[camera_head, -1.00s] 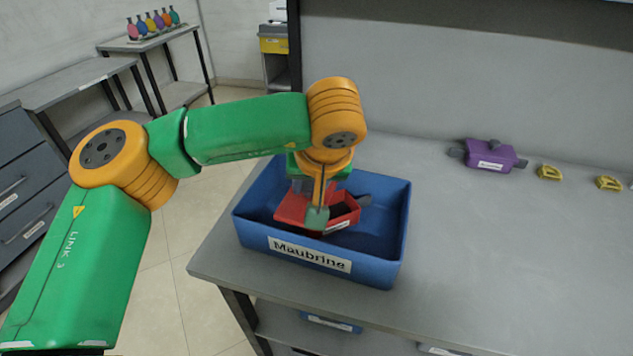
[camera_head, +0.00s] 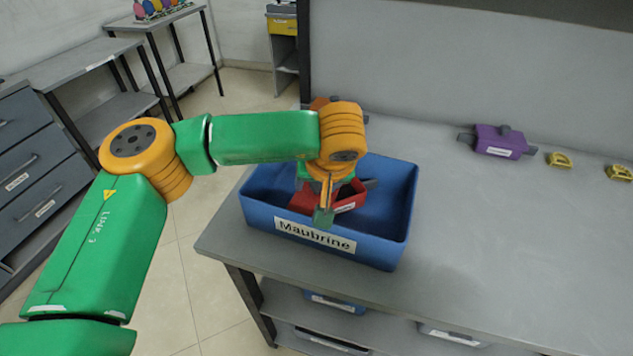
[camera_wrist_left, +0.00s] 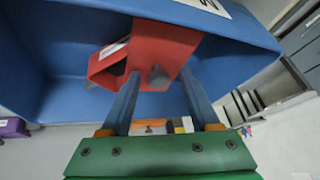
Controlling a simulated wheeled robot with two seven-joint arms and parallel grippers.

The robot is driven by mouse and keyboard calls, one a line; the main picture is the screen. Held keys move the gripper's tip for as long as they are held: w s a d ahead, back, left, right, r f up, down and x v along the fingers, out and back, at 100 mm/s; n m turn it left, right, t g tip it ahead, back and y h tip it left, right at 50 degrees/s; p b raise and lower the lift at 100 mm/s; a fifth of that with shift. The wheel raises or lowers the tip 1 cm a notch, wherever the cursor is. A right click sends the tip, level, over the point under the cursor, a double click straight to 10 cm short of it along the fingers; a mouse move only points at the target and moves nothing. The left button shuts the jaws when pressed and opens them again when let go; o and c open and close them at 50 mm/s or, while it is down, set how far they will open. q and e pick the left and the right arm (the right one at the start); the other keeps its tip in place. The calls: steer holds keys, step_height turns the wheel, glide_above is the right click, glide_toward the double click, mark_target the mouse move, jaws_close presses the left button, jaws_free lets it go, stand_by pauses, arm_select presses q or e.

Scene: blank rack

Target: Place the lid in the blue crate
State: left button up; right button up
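The blue crate (camera_head: 385,252), labelled "Maubrine", stands near the table's left end. A red hollow piece with a white label and grey knobs, apparently the lid (camera_head: 349,199), is inside the crate; it looks tilted. My left gripper (camera_head: 324,214) is over the crate at the red piece and partly hides it. In the left wrist view the red lid (camera_wrist_left: 166,45) and its grey knob lie just beyond the fingertips of my left gripper (camera_wrist_left: 159,73). The fingers are apart, with visible gaps beside the knob. My right gripper is out of view.
A purple piece with grey knobs (camera_head: 500,142) and two yellow pieces (camera_head: 559,160) lie at the back right. An orange object (camera_head: 318,103) is partly hidden behind my left wrist. The table right of the crate is clear. A wall panel rises behind.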

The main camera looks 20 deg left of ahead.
arm_select(q)
steer(key=shift+r+p, duration=0.35)
steer(key=b+v, duration=0.1)
steer(key=v, duration=1.1)
steer(key=shift+d, duration=0.1)
